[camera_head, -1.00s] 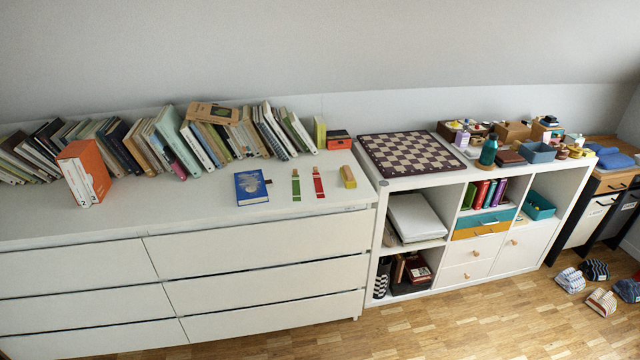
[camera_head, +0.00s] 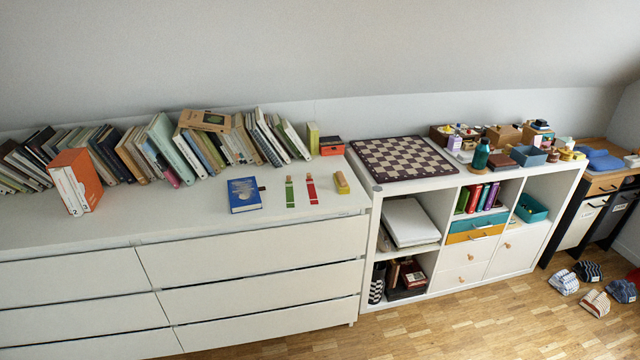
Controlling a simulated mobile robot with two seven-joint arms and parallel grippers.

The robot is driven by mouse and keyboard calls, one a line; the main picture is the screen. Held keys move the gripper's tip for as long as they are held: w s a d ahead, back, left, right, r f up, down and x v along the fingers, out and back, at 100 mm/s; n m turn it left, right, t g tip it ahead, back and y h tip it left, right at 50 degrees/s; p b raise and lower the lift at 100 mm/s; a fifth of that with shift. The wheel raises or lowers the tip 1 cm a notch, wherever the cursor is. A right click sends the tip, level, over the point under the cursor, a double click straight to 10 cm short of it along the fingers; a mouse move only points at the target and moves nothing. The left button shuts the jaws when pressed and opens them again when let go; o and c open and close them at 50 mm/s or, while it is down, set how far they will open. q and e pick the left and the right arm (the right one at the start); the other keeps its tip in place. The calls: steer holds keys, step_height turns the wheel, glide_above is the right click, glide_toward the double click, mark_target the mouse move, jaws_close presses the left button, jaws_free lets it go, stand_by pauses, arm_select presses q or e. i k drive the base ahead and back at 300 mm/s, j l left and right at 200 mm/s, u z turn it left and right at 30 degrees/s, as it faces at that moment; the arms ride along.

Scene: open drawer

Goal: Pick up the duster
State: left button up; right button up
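A small yellow block with a darker side (camera_head: 341,183), which looks like the duster, lies on the white dresser top near its right end. It is to the right of a red strip-like item (camera_head: 311,190) and a green one (camera_head: 290,192), apart from both. Neither of my grippers is in view, and nothing touches the block.
The white dresser (camera_head: 250,262) has shut drawers. A chessboard (camera_head: 403,160) lies on the shelf unit to the right. Shoes or caps (camera_head: 594,302) lie on the floor.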

mark_target(339, 177)
steer(key=i+l+u, duration=0.15)
steer(key=u, duration=0.2)
steer(key=i+l+u, duration=0.1)
steer(key=u, duration=0.25)
steer(key=i+l+u, duration=0.1)
steer(key=l+u, duration=0.25)
steer(key=i+l+u, duration=0.15)
steer(key=l, duration=0.35)
steer(key=l+u, duration=0.1)
steer(key=l, duration=0.4)
steer(key=i, duration=0.05)
